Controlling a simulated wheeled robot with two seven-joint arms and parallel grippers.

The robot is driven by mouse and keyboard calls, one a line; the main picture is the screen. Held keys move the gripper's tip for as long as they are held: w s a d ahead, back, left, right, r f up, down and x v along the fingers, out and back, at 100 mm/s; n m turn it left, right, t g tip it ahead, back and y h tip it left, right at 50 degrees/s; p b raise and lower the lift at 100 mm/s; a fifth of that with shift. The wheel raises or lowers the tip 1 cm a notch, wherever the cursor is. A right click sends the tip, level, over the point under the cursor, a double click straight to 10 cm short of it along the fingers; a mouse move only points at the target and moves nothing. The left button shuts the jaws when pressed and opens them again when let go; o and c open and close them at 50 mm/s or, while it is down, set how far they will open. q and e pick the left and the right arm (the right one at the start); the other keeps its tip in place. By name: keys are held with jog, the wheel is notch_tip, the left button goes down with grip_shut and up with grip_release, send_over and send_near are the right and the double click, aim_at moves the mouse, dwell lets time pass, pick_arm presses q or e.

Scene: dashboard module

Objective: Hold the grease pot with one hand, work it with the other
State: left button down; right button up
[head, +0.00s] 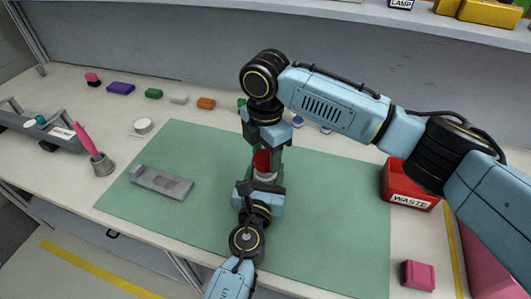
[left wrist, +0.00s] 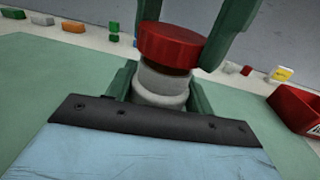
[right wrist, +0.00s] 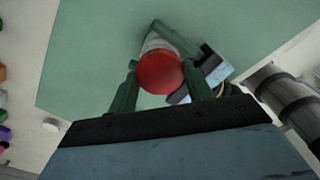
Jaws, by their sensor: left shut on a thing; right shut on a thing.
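The grease pot (head: 265,176) has a pale grey body and a red lid (head: 262,160). It is upright over the green mat (head: 330,215), between my two grippers. In the left wrist view my left gripper (left wrist: 162,92) is shut on the grey body from the near side. My right gripper (head: 264,148) comes from above, fingers down, and is shut on the red lid. The lid also shows from above in the right wrist view (right wrist: 160,73), between the right fingers. The lid sits on the body. The pot's underside is hidden.
A grey flat holder (head: 162,183) lies on the mat's left. A pink-handled brush stands in a grey cup (head: 103,165). A red waste bin (head: 409,190) and a pink block (head: 418,275) are at the right. Several coloured blocks line the back. The mat's front right is clear.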

aim_at(266, 157)
jog(key=shift+r, duration=0.1)
jog(key=shift+r, duration=1.95)
pick_arm(q)
jog(key=shift+c, duration=2.4)
grip_release()
